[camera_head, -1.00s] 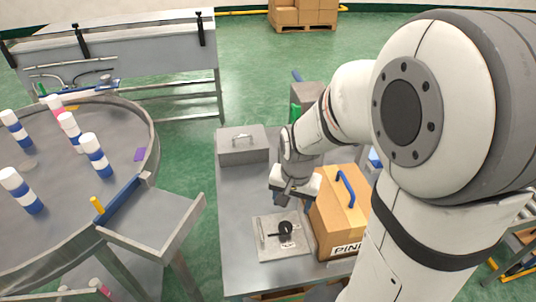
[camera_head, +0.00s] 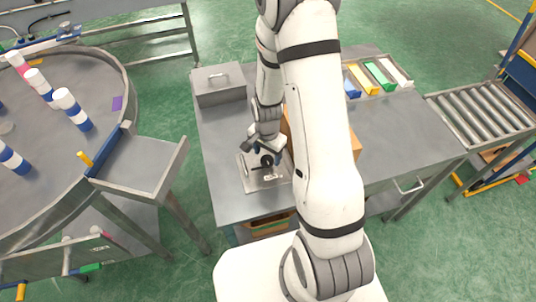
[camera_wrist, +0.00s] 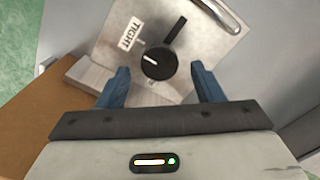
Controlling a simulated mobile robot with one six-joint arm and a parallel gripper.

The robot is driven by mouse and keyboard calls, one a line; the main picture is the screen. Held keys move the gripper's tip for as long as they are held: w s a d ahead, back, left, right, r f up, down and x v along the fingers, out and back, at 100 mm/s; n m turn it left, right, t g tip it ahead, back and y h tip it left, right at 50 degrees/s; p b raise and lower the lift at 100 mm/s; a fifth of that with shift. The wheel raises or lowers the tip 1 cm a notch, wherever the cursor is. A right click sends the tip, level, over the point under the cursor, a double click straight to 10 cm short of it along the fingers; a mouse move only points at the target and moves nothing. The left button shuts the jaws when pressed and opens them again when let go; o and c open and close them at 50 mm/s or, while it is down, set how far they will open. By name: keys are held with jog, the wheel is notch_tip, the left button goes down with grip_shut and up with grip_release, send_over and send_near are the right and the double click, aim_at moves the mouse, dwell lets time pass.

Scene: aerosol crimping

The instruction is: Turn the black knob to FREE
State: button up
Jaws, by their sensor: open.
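The black knob (camera_wrist: 158,63) sits on a grey metal plate (camera_wrist: 200,45) in the wrist view. A white line marks the knob, and a black bar reaches up and right from it. A label reading TIGHT (camera_wrist: 130,34) is left of the knob. No FREE label is readable. My gripper (camera_wrist: 160,88) is open, its two blue fingers apart near the knob, with the knob between and slightly beyond the tips. In the head view my gripper (camera_head: 263,152) is over the plate (camera_head: 262,182), and the knob (camera_head: 266,160) shows partly below it.
A cardboard box (camera_head: 354,146) stands right of the plate, partly hidden by my arm. A grey lidded box (camera_head: 219,84) is behind. The steel table (camera_head: 232,207) is bare in front of the plate. A round table with striped cans (camera_head: 72,108) is at left.

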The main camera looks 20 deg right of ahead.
jog(key=shift+f, duration=0.9)
jog(key=shift+c, duration=0.5)
jog(key=c, duration=0.9)
